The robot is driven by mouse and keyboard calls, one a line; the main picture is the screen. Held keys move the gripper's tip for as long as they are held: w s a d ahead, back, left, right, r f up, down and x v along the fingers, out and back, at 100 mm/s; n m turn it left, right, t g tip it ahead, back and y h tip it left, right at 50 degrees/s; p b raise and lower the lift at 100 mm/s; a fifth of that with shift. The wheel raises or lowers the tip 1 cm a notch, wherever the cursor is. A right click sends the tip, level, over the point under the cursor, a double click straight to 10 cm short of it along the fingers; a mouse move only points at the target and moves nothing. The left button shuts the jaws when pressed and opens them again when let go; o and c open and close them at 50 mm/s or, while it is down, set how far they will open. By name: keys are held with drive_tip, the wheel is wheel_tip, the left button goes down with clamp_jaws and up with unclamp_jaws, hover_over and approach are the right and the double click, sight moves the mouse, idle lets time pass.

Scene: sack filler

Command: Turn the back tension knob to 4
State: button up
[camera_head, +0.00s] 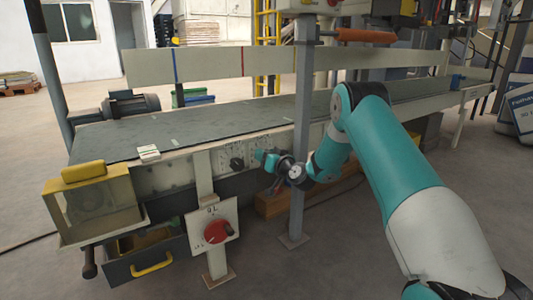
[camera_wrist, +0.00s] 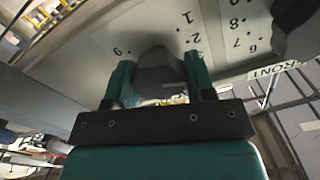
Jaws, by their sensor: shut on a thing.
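In the wrist view my gripper (camera_wrist: 159,80) is shut on a dark rounded knob (camera_wrist: 160,62), one teal finger on each side. In the head view my gripper (camera_head: 264,157) is at the pale panel on the conveyor's near side. Numbers are printed around the held knob, with 1 and 2 visible to its right. Its pointer and the number it points at are hidden. A second dark knob (camera_wrist: 297,28) has its own numbers and a label (camera_wrist: 274,70) reading FRONT, partly covered. That second knob (camera_head: 237,164) is left of my gripper in the head view. No label for the held knob shows.
The long conveyor belt (camera_head: 230,118) runs behind the panel. A grey post (camera_head: 302,120) stands close beside my arm. A red rotary switch (camera_head: 215,232) on a white plate is below left. A yellow-topped box (camera_head: 95,205) is at the left end. Open floor lies in front.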

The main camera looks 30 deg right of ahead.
drive_tip(key=m+p, duration=0.2)
drive_tip(key=m, duration=0.2)
drive_tip(key=shift+d+r+m+p, duration=0.1)
drive_tip(key=shift+m+p, duration=0.2)
drive_tip(key=shift+p, duration=0.1)
drive_tip(key=shift+d+m+p, duration=0.1)
drive_tip(key=shift+m+p, duration=1.1)
drive_tip(key=shift+m, duration=0.8)
drive_tip(key=shift+f, duration=0.2)
drive_tip(key=o, duration=0.9)
drive_tip(key=shift+s, duration=0.1)
